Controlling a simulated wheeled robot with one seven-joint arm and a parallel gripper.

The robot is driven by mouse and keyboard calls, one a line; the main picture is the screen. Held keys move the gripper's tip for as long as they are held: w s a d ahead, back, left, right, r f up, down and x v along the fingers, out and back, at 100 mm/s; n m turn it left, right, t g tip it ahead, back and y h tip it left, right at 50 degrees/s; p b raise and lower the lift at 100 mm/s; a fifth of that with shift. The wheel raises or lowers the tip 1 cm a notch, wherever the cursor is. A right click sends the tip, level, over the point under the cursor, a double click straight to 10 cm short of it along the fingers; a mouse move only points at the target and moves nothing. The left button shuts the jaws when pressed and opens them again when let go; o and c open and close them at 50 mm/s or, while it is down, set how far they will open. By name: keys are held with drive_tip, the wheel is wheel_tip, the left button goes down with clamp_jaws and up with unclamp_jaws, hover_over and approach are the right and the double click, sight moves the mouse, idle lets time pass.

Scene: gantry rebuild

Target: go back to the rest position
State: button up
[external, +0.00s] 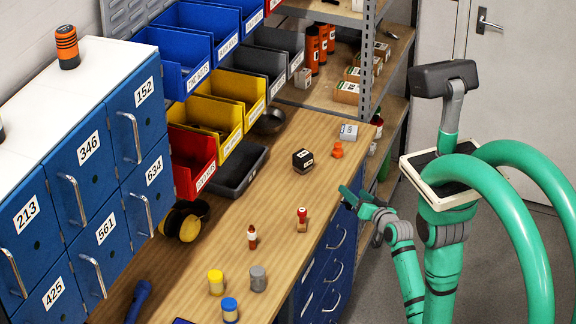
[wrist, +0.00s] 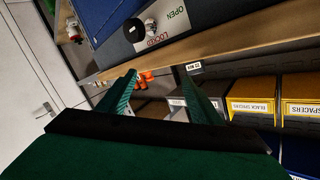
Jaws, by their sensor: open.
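My gripper (external: 358,199) is at the right edge of the wooden workbench (external: 325,207), near the top of the blue drawers (external: 336,240). My green arm reaches it from the right. In the wrist view, the two green fingers of my gripper (wrist: 162,96) are apart, with no object held between them. An orange object (wrist: 146,76) shows beyond the fingers. I cannot tell from the external view whether my gripper touches the bench edge.
A red-topped stamp (external: 302,219), a dark box (external: 303,161) and several small bottles stand on the bench. Blue lockers (external: 92,165) and colored bins (external: 215,113) line its left and back. A metal shelf (external: 368,70) stands behind.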

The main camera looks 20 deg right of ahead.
drive_tip(key=s+f+n+h, duration=0.1)
drive_tip(key=s+f, duration=0.3)
drive_tip(key=s, duration=0.5)
drive_tip(key=s+f+n, duration=0.1)
drive_tip(key=s+f, duration=0.3)
drive_tip(key=s, duration=0.4)
drive_tip(key=s+a+r+n+g, duration=0.1)
drive_tip(key=s+a+n, duration=0.1)
drive_tip(key=s, duration=1.3)
drive_tip(key=shift+s+r+n, duration=0.2)
drive_tip(key=shift+s+n, duration=0.1)
drive_tip(key=shift+n, duration=0.2)
